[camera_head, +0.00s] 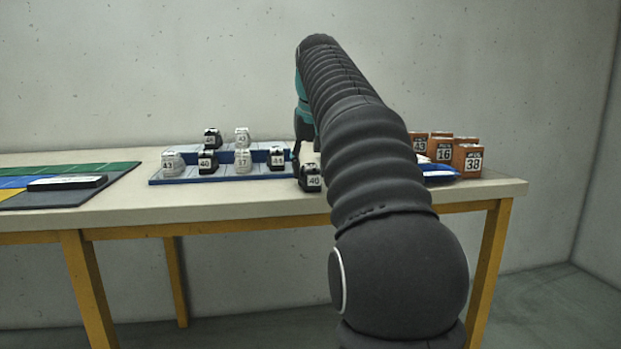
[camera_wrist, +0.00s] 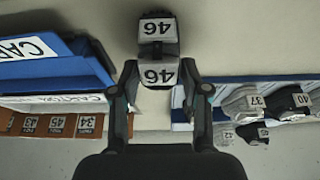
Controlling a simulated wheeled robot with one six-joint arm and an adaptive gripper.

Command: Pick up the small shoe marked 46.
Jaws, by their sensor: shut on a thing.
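The small shoe marked 46 (camera_wrist: 158,32) is black with white labels and sits between the two fingers of my gripper (camera_wrist: 158,74) in the wrist view. Both fingers are against its sides, and the gripper is shut on it. The number shows upside down on two labels. In the head view my arm hides most of the gripper. A dark shoe with a white label (camera_head: 311,178) shows beside the arm at the table's front; its number is too small to read surely.
A blue and grey stepped rack (camera_head: 222,178) with several numbered shoes stands left of my arm. Orange numbered boxes (camera_head: 468,158) and a blue package (camera_head: 437,173) are at the right. A dark mat with coloured panels (camera_head: 110,185) lies at the table's left.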

